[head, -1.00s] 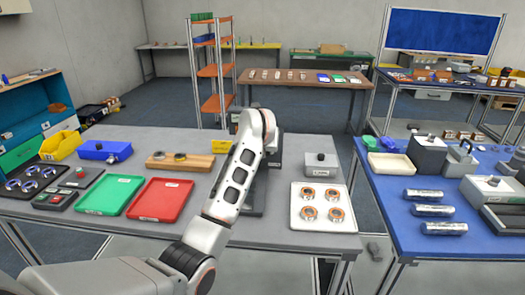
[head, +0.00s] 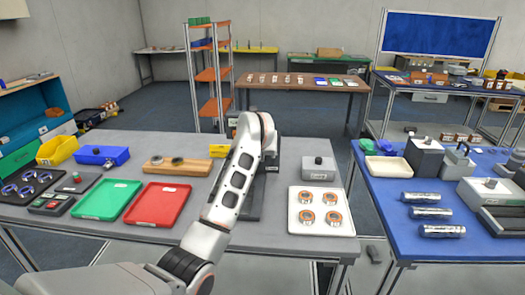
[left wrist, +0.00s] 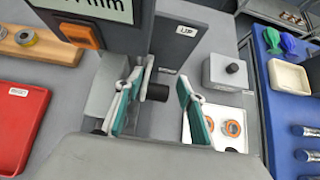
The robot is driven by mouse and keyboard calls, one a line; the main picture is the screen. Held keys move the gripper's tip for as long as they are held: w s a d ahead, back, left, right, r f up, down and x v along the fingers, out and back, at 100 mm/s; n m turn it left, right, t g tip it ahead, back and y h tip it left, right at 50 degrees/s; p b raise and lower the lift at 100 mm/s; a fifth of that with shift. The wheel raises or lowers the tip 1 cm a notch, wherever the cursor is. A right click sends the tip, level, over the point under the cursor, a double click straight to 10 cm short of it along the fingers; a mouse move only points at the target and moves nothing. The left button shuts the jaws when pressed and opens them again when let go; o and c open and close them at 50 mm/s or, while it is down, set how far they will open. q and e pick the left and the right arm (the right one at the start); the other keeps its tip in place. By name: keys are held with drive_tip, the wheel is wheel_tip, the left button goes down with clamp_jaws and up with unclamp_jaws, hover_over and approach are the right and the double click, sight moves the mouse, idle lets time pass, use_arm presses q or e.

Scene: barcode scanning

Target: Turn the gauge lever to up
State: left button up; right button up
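The gauge stands on the grey table, mostly hidden behind my left arm in the head view; part of its dark body (head: 274,152) shows. The left wrist view shows its display (left wrist: 97,8), an orange button (left wrist: 79,35) and an "UP" label (left wrist: 187,31) on the dark upright. A black lever knob (left wrist: 157,92) sticks out below the label. My left gripper (left wrist: 164,82) is open, its teal-padded fingers on either side of the knob. The knob looks closer to the left finger; contact cannot be told. My right gripper is not in view.
A grey box with a black knob (head: 319,168) and a white tray of ringed parts (head: 292,224) stand right of the gauge. Red (head: 157,205) and green (head: 106,200) trays and a wooden block (head: 178,167) lie left. A blue table (head: 400,250) stands further right.

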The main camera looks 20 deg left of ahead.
use_arm(q)
drive_tip(key=v, duration=1.1)
drive_tip(key=shift+s+d+r, duration=0.15)
drive_tip(key=shift+s+r, duration=0.05)
drive_tip(key=shift+r, duration=0.05)
